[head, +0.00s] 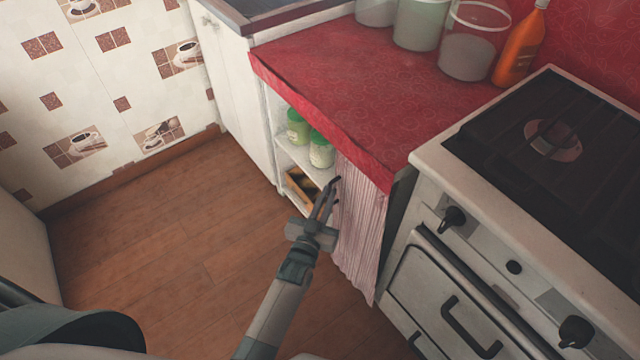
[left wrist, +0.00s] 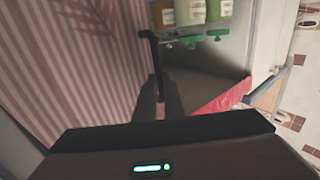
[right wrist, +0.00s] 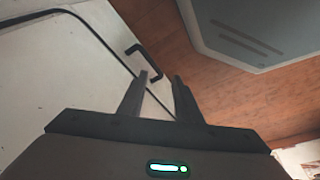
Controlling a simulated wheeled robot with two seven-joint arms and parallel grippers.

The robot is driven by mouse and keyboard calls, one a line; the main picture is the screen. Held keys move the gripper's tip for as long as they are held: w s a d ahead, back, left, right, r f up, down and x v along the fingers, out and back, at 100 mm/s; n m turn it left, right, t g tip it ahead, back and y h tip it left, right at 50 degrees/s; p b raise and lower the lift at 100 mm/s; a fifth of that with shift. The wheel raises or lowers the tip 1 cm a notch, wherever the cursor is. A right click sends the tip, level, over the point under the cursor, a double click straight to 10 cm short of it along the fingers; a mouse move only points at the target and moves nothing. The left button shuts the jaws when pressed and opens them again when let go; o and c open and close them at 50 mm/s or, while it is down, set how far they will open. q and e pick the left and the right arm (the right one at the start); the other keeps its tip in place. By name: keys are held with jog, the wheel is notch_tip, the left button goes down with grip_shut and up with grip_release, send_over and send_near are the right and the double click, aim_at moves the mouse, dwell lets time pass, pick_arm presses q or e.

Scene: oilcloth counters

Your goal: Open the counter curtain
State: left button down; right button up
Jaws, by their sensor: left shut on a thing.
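The counter curtain (head: 360,232), pink and white striped cloth, hangs under the red counter top beside the stove. It covers the right part of the opening, and the left part is uncovered. It fills the left of the left wrist view (left wrist: 60,85).
Jars with green lids (head: 320,150) stand on the open shelf, with a wooden box (head: 300,186) below. The stove (head: 470,240) with its protruding handle (head: 470,328) is close on the right. The wooden floor (head: 160,240) at left is clear.

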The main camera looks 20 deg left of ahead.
pick_arm(q)
jog(key=shift+s+d, duration=0.5)
jog(key=shift+d, duration=0.15)
pick_arm(e)
jog(key=shift+f, duration=0.6)
pick_arm(q)
jog(key=c, duration=1.8)
grip_release()
jog(key=shift+c, duration=0.2)
jog(key=s+a, duration=0.1)
jog(key=s, duration=1.6)
jog(key=shift+s+a, duration=0.15)
jog(key=shift+s, duration=0.05)
pick_arm(e)
jog(key=shift+s+f, duration=0.2)
jog(key=shift+f, duration=0.05)
